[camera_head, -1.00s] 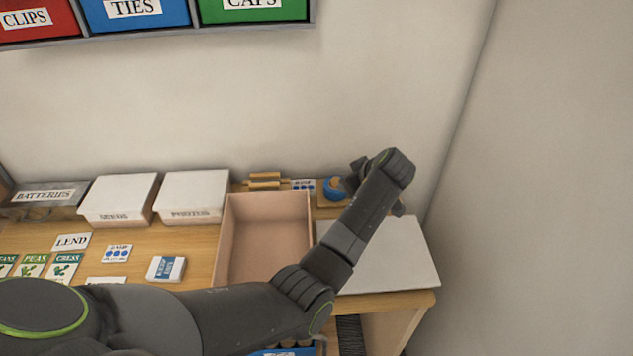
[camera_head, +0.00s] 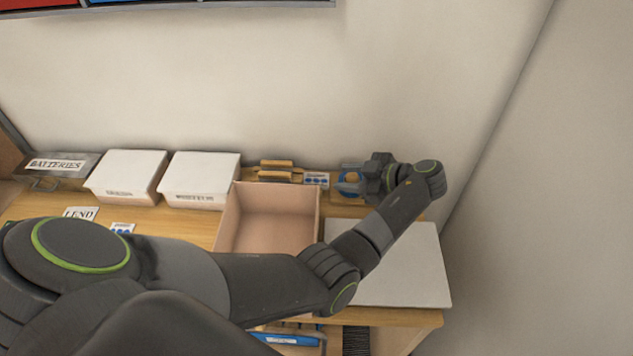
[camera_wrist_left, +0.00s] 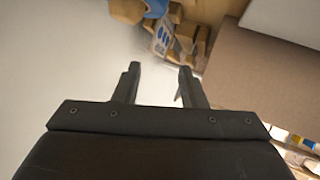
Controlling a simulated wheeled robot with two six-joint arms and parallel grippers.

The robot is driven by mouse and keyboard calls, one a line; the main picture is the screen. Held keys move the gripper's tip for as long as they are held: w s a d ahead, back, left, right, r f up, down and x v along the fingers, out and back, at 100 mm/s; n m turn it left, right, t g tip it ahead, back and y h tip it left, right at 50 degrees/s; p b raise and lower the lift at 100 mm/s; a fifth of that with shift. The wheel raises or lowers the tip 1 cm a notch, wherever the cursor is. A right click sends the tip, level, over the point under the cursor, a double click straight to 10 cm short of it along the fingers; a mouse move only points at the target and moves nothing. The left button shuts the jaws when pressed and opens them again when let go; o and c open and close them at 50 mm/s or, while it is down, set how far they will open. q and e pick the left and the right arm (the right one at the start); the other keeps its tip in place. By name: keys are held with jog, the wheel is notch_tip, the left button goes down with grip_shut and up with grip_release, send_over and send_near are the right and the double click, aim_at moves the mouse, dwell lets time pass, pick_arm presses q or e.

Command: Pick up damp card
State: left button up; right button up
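A small white card with blue marks (camera_head: 316,179) is at the back of the desk, left of my left gripper (camera_head: 352,186). It also shows in the left wrist view (camera_wrist_left: 161,40), beyond the fingertips; its lettering is too small to read. A similar card with blue marks (camera_head: 122,228) lies at the left, partly hidden by my arm. I cannot tell by lettering which is the damp card. My left gripper is open and empty in the left wrist view (camera_wrist_left: 159,70), its two fingers apart. My right gripper is not in view.
A pink open box (camera_head: 270,190) stands in front of the back card. Wooden-handled items (camera_head: 276,170) lie left of that card and a blue ring-shaped item (camera_head: 350,178) right of it. Two lidded white boxes (camera_head: 126,170) (camera_head: 200,173) stand left. A white board (camera_head: 410,270) lies right. The wall is close behind.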

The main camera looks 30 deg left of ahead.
aim_at(315, 174)
pick_arm(q)
jog(key=x, duration=0.2)
jog(key=shift+a+f, duration=0.15)
jog(key=shift+a, duration=0.2)
jog(key=shift+a+p, duration=0.45)
jog(key=p+x, duration=0.1)
jog(key=x, duration=0.3)
jog(key=shift+a, duration=0.35)
jog(key=shift+d, duration=0.15)
jog(key=c, duration=0.4)
grip_shut()
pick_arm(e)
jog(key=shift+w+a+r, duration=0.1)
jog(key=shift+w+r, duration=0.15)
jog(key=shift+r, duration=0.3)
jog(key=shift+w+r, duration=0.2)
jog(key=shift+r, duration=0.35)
